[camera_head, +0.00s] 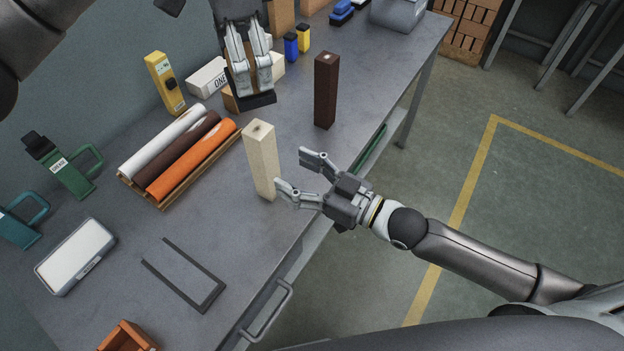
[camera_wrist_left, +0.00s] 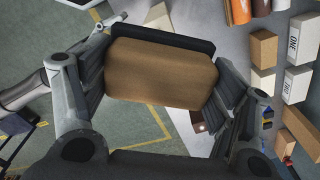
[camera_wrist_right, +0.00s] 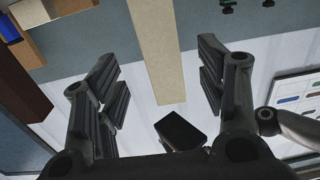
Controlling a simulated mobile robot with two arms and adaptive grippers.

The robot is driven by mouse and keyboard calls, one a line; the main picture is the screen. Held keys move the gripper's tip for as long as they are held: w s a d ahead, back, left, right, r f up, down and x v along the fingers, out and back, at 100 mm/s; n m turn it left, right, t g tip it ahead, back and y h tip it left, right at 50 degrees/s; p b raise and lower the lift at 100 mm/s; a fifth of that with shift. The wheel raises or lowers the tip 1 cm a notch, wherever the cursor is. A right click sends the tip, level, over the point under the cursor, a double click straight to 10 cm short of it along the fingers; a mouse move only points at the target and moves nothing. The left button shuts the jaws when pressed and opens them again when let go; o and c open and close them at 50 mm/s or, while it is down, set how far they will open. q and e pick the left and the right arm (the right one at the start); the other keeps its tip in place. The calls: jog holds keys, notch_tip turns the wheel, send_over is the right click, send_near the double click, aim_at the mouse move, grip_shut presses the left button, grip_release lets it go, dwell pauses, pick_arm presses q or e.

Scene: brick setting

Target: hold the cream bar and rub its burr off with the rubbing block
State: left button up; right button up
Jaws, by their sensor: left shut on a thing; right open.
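The cream bar (camera_head: 262,165) stands upright on the grey bench near its front edge, with a small dark spot on its top end. My right gripper (camera_head: 291,168) is open beside it, fingers pointing at the bar. In the right wrist view the cream bar (camera_wrist_right: 158,55) shows between and beyond the spread fingers. My left gripper (camera_head: 252,84) is shut on the rubbing block (camera_head: 262,101), brown with a dark base, above the back of the bench. The block (camera_wrist_left: 160,75) fills the space between the fingers in the left wrist view. I cannot make out the burr clearly.
A dark brown bar (camera_head: 325,92) stands upright right of the cream bar. A rack with white, brown and orange rolls (camera_head: 192,168) lies to the left. Yellow and blue small containers (camera_head: 303,38) stand behind. A black U-shaped frame (camera_head: 205,300) lies flat at the front.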

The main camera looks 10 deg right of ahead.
aim_at(272, 163)
jog(key=x, duration=0.8)
jog(key=shift+w+a, duration=0.1)
jog(key=shift+w, duration=0.05)
jog(key=c, duration=1.3)
